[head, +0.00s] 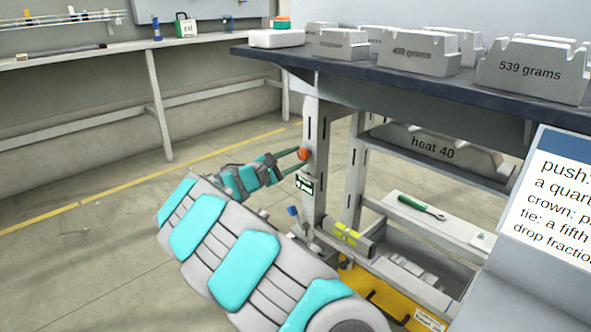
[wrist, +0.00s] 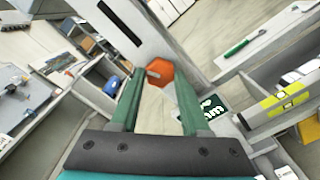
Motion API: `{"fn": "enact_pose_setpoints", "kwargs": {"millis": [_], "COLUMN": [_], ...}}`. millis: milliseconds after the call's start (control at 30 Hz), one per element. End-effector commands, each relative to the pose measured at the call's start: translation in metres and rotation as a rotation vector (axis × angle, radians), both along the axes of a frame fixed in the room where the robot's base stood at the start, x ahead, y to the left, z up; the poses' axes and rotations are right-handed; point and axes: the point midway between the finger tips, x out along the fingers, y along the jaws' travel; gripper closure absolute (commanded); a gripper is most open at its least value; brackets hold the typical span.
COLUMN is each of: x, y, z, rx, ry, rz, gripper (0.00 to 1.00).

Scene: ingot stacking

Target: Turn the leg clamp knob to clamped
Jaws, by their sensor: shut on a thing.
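The orange leg clamp knob (head: 303,154) sits on the side of the grey table leg (head: 314,200). In the wrist view the knob (wrist: 162,73) is faceted, with a small grey bar at its centre left. My gripper (head: 296,152) reaches it from the left. In the wrist view, the green fingers of my gripper (wrist: 160,77) lie on either side of the knob, shut on it. A green and white label (head: 304,184) is on the leg below the knob and also shows in the wrist view (wrist: 212,108). Its writing is too small to read.
The dark tabletop (head: 400,80) above carries several grey ingots (head: 530,72). A yellow level (head: 347,234) lies near the leg's base. Open floor (head: 90,235) lies to the left.

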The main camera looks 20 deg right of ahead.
Motion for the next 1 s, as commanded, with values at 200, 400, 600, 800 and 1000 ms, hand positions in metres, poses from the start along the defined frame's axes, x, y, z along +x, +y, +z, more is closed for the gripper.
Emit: {"fn": "enact_pose_setpoints", "kwargs": {"millis": [200, 400, 600, 800, 1000], "x": [-0.0009, -0.0008, -0.0003, -0.0002, -0.0004], "y": [-0.0012, -0.001, -0.0004, 0.0, -0.0002], "z": [-0.004, -0.0022, -0.0015, -0.0012, -0.0009], "rx": [0.064, 0.114, 0.149, 0.167, 0.173], "ry": [-0.183, -0.318, -0.41, -0.457, -0.472], "rz": [-0.002, -0.002, -0.001, -0.001, -0.002], "gripper": [1.0, 1.0, 1.0, 1.0, 1.0]}}
